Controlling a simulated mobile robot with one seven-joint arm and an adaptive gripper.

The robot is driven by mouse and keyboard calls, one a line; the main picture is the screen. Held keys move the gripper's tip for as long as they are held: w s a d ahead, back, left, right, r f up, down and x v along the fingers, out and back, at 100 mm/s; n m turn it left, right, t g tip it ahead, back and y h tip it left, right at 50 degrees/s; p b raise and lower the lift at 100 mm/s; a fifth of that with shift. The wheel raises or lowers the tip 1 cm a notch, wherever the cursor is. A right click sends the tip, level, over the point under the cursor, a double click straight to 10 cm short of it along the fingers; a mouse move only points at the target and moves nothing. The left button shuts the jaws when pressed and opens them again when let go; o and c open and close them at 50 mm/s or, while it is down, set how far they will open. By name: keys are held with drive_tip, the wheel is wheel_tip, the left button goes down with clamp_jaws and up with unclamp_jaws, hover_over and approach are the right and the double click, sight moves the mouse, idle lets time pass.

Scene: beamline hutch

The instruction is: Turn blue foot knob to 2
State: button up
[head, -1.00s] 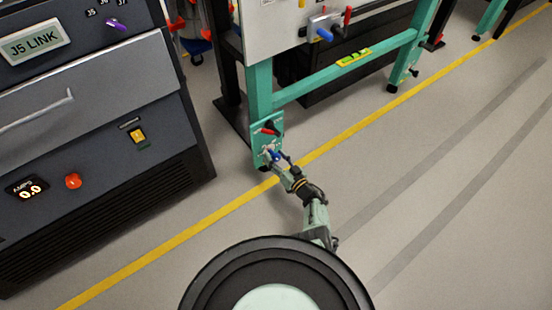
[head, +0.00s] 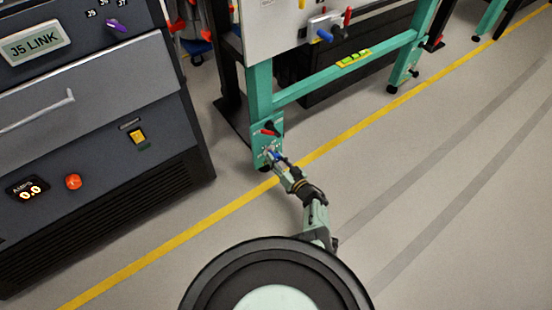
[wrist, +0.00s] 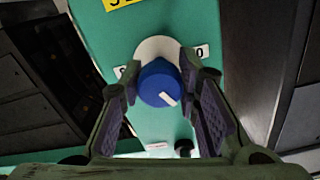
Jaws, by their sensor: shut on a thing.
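The blue foot knob (wrist: 157,84) sits on a round white plate on the teal foot panel (wrist: 150,24). Its white pointer line slants toward the lower right in the wrist view. My gripper (wrist: 160,70) has one finger on each side of the knob and is shut on it. Parts of labels show: one on the right (wrist: 202,52) seems to read 0, one on the left is mostly hidden by a finger, and a small one below is unreadable. In the head view my gripper (head: 278,159) reaches the foot panel (head: 258,138) and the knob is mostly hidden.
A red-handled lever (head: 268,131) is just above the knob. The teal frame leg (head: 260,90) rises behind it. A dark cabinet (head: 100,100) stands at the left. The floor at right (head: 450,150) is clear. A dark round peg (wrist: 183,146) is below the knob.

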drive_tip(key=shift+m, duration=0.3)
drive_tip(key=m, duration=0.5)
drive_tip(key=shift+m, duration=0.3)
drive_tip(key=m, duration=0.5)
drive_tip(key=shift+p, duration=0.3)
drive_tip(key=shift+m, duration=0.3)
drive_tip(key=o, duration=1.2)
